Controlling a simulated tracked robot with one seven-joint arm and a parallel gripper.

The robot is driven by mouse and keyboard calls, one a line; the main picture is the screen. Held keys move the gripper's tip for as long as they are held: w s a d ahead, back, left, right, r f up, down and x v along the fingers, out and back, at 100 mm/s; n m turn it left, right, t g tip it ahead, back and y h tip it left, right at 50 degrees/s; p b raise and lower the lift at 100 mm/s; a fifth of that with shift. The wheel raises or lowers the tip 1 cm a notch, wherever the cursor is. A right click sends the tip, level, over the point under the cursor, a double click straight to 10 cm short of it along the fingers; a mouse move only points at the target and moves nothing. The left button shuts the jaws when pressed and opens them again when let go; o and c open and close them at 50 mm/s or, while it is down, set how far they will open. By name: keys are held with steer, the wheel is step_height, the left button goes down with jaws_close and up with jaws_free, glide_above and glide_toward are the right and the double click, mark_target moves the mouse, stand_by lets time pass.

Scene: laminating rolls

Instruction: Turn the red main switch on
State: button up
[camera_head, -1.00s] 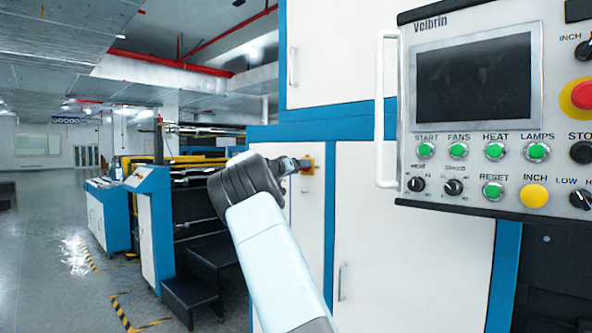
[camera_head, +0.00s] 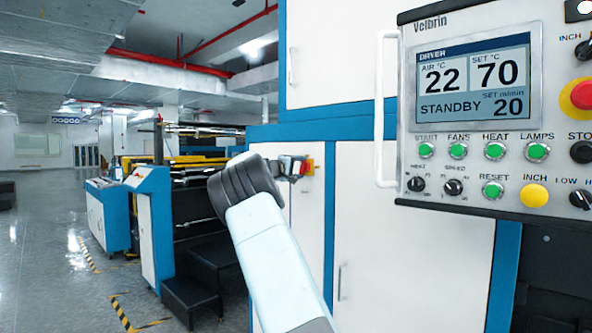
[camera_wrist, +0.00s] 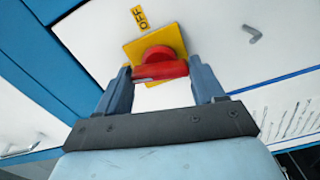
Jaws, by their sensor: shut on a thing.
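The red main switch (camera_wrist: 160,66) sits on a square yellow plate (camera_wrist: 171,35) on the white cabinet door. In the wrist view its red handle lies crosswise between my two fingers, and a yellow "OFF" label (camera_wrist: 140,17) shows above the plate. My gripper (camera_wrist: 160,76) is shut on the handle. In the head view my gripper (camera_head: 297,167) reaches the cabinet, with a little of the red switch (camera_head: 309,167) showing beyond it. The panel screen (camera_head: 474,80) is lit and reads DRYER, air 22 °C, set 70 °C, STANDBY, 20 m/min.
The control panel (camera_head: 405,120) with green buttons, knobs and a red stop button (camera_head: 582,94) hangs at the right, with a white bar handle (camera_head: 386,110) at its left. Rollers and dark steps (camera_head: 190,300) stand at the left.

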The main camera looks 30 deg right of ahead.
steer(key=shift+s+d+f+n, duration=0.1)
steer(key=shift+d+n, duration=0.15)
steer(key=shift+n, duration=0.95)
steer(key=shift+f, duration=0.1)
steer(key=o, duration=1)
steer(key=shift+o, duration=0.2)
steer(key=shift+a, duration=0.1)
steer(key=shift+a, duration=0.15)
